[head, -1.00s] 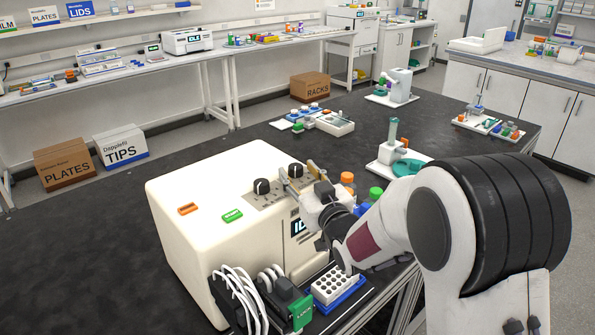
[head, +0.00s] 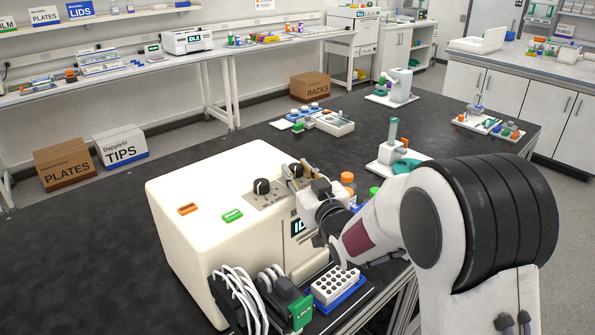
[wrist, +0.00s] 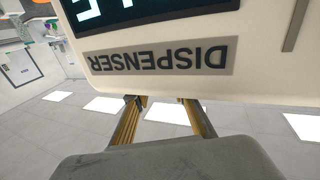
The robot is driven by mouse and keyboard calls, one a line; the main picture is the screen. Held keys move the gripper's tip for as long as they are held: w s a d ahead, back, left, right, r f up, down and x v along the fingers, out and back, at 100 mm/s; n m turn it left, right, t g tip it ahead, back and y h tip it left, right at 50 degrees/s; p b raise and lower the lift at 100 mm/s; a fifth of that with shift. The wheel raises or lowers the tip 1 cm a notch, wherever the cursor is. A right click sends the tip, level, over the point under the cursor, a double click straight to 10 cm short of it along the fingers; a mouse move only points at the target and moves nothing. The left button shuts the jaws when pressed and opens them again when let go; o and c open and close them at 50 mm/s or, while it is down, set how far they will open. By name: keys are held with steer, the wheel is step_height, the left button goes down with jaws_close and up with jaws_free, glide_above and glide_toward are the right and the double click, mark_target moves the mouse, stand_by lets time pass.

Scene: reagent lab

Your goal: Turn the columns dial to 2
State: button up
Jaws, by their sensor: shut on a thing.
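The left dial (head: 262,187) is uncovered. The right dial (head: 296,170) is partly hidden by my gripper (head: 301,174), which is shut on it from the right. The dial markings are too small to read, so I cannot tell the setting or which dial is for columns. The upside-down DISPENSER label (wrist: 158,58) shows there, but the dial is hidden.
A white tube rack on a blue base (head: 335,284) stands in front of the dispenser, below my arm. Cables and a green-fronted block (head: 301,312) are beside it. Orange-capped (head: 347,178) and green-capped bottles stand behind my wrist. The bench left of the dispenser is clear.

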steer(key=shift+a+r+m+t+h, duration=0.1)
steer(key=shift+m+t+h, duration=0.3)
steer(key=shift+m+h, duration=0.5)
steer(key=o, duration=1.1)
steer(key=shift+s, duration=0.15)
steer(key=shift+v, duration=5.85)
steer(key=shift+r, duration=0.1)
